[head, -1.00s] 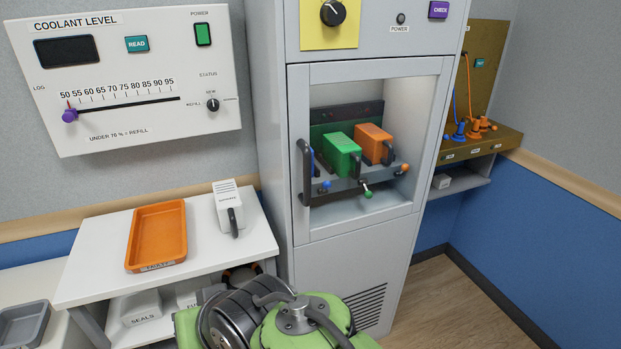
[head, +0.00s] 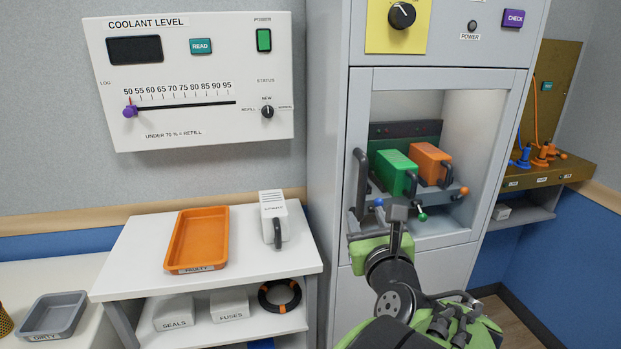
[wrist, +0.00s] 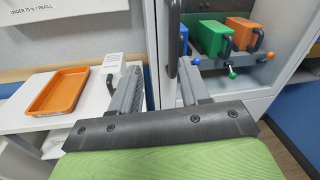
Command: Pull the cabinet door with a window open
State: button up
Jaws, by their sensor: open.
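The cabinet door with a window (head: 440,78) is a light grey frame around a clear pane on the tall grey cabinet. It looks shut. Its dark vertical bar handle (head: 362,182) is on the door's left side; it also shows in the wrist view (wrist: 173,40). My gripper (head: 374,215) is open, in front of the door near the handle's lower end. In the wrist view my gripper (wrist: 160,68) has its two fingers apart, and the handle appears between them, nearer the right finger. I cannot tell whether either finger touches it.
Behind the window are a green module (head: 394,170) and an orange module (head: 430,162). Left of the cabinet, a white table (head: 255,262) holds an orange tray (head: 200,240) and a white device (head: 272,215). The coolant panel (head: 200,75) hangs above.

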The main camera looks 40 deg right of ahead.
jog(key=d+m+h, duration=0.1)
jog(key=m, duration=0.1)
jog(key=p, duration=0.8)
send_near(363, 182)
jog(key=x, duration=0.2)
jog(key=p+x, duration=0.6)
jog(key=x, duration=0.3)
jog(key=shift+d+p, duration=0.1)
jog(key=shift+p, duration=0.2)
jog(key=shift+c, duration=0.4)
grip_shut()
